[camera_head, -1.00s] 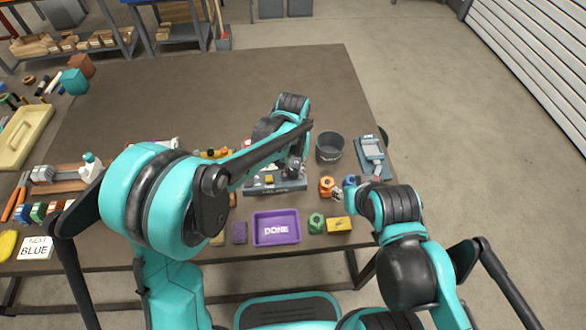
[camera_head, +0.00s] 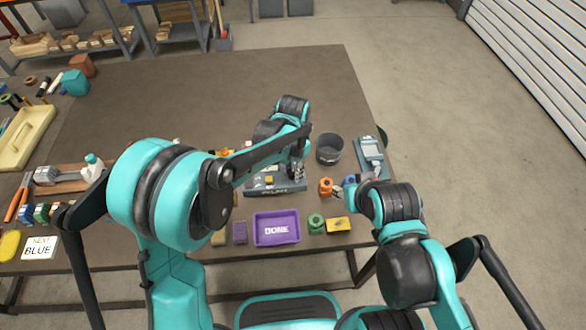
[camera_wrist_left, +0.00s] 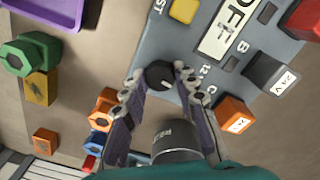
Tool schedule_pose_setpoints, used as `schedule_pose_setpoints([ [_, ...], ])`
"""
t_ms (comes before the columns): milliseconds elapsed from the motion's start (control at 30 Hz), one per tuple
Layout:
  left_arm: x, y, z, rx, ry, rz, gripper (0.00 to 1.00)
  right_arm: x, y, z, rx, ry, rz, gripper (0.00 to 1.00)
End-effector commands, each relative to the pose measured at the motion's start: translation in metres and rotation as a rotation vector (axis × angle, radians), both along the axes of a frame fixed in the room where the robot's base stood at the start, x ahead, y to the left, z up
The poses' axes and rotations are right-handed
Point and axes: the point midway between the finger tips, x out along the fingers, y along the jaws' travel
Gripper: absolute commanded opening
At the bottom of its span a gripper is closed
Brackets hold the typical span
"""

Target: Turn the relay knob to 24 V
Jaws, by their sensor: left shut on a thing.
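The grey-blue relay panel (camera_head: 258,188) lies on the table; it also shows in the left wrist view (camera_wrist_left: 165,35). Its round black knob (camera_wrist_left: 160,74) sits between the fingers of my left gripper (camera_wrist_left: 154,80), which is shut on it. In the head view my left gripper (camera_head: 297,172) is over the right part of the panel. The fingers hide the knob's sides, and I cannot read its pointer. Printed marks, including a white OFF plate (camera_wrist_left: 228,28), show near it. My right arm comes in from the right, and its fingers do not show clearly.
A purple tray (camera_head: 277,240) is in front, near green (camera_head: 315,223) and orange (camera_head: 326,187) pieces. The back of the table is clear.

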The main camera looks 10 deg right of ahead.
Motion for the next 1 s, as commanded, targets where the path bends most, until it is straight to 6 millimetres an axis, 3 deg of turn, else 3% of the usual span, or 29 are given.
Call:
schedule_pose_setpoints([
  [500, 0.0001, 0.0000, 0.0002, 0.000, 0.000, -0.334, 0.00, 0.0000, 0.0000, 0.0047, 0.000, 0.000, 0.000, 0.40],
  [1000, 0.0002, 0.0001, 0.0000, 0.000, 0.000, -0.395, 0.00, -0.0001, 0.0000, 0.0052, 0.000, 0.000, 0.000, 0.40],
])
